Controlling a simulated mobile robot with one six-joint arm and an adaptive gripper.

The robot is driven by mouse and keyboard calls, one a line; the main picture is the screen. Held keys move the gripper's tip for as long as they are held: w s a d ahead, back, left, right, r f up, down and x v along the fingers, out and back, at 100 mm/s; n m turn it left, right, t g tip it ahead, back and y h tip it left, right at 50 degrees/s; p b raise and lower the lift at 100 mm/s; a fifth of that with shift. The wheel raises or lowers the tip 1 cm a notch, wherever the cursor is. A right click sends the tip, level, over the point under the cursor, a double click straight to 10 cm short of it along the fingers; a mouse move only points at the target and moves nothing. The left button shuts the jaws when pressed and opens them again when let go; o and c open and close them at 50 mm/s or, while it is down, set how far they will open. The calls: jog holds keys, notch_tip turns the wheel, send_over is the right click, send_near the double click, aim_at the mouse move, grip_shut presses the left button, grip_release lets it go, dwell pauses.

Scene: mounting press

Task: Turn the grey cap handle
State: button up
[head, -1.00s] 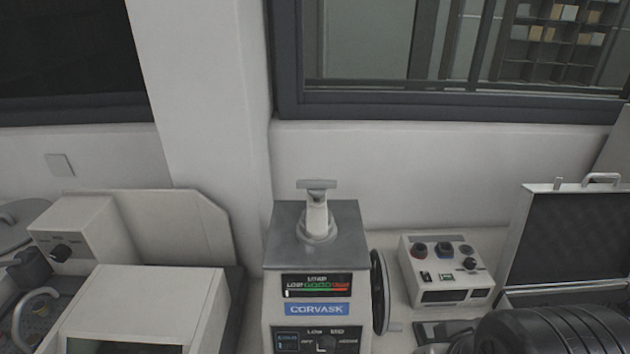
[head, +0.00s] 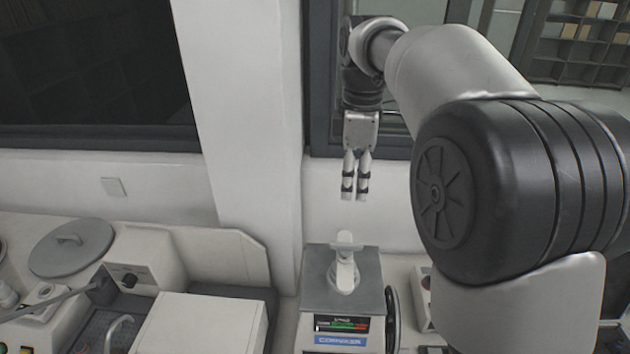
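The grey cap handle (head: 346,244) is a short bar on top of a pale post, which stands on the grey top plate of the mounting press (head: 318,303). The press has a load gauge and a blue label on its front. My gripper (head: 355,196) points down above the handle in the picture and is apart from it. Its two fingers are close together with a narrow gap at most, and nothing shows between them. I cannot tell whether they are fully shut.
A black handwheel (head: 391,319) sits on the press's right side. A control box (head: 424,292) is mostly hidden behind my arm. A white box (head: 205,322) and a machine with a round grey lid (head: 71,247) stand to the left. A window and wall are behind.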

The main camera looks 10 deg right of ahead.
aim_at(346, 244)
jog(key=shift+n, duration=0.4)
jog(key=f, duration=0.5)
jog(key=f+b, duration=0.1)
jog(key=f, duration=0.5)
jog(key=w+f, duration=0.1)
jog(key=f, duration=0.5)
jog(key=shift+a, duration=0.15)
jog(key=shift+c, duration=0.6)
grip_shut()
